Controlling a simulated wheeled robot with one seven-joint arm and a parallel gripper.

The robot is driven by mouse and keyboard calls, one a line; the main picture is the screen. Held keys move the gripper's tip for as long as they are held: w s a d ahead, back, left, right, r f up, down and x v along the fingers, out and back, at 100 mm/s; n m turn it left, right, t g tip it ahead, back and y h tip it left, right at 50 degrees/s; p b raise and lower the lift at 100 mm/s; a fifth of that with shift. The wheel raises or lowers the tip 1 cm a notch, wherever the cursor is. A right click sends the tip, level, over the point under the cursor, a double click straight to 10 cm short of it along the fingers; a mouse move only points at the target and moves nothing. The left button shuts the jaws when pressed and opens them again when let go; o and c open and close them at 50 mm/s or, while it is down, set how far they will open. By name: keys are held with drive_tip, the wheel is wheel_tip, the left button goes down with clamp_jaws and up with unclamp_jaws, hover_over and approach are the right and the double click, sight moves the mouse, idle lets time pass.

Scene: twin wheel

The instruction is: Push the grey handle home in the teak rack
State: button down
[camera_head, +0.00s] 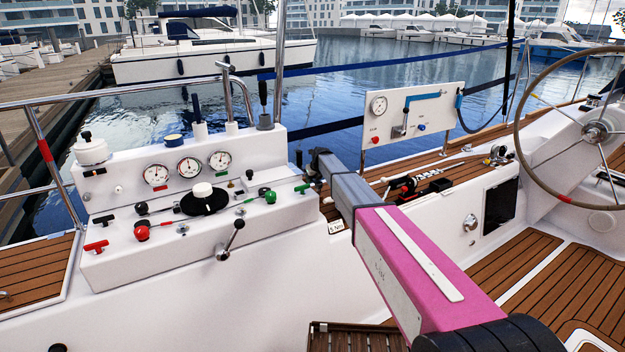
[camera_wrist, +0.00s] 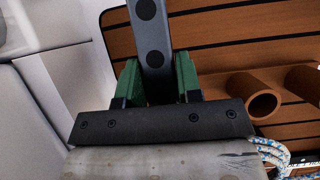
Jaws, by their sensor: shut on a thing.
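In the wrist view, my gripper (camera_wrist: 158,80) has its two green fingertips on either side of a grey handle (camera_wrist: 151,35), a flat bar with dark round spots. The gripper is shut on it. The bar runs up and out of the top of that view, so its far end is hidden. Brown teak with dark seams (camera_wrist: 225,28), which looks like the rack, lies behind the bar; I cannot tell whether the bar touches it. In the head view my pink and grey arm reaches away over the cockpit side, and the held handle cannot be made out.
Two brown round sockets (camera_wrist: 258,95) stick out right of my gripper, with blue-and-white rope (camera_wrist: 272,155) below. In the head view, a white console (camera_head: 190,215) with gauges and levers stands left of my arm, a white panel (camera_head: 413,115) behind it, and a steering wheel (camera_head: 597,130) right.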

drive_tip(key=shift+f, duration=1.7)
drive_tip(key=c, duration=0.7)
unclamp_jaws()
drive_tip(key=v, duration=1)
drive_tip(key=shift+s+r, duration=0.15)
drive_tip(key=shift+r, duration=0.2)
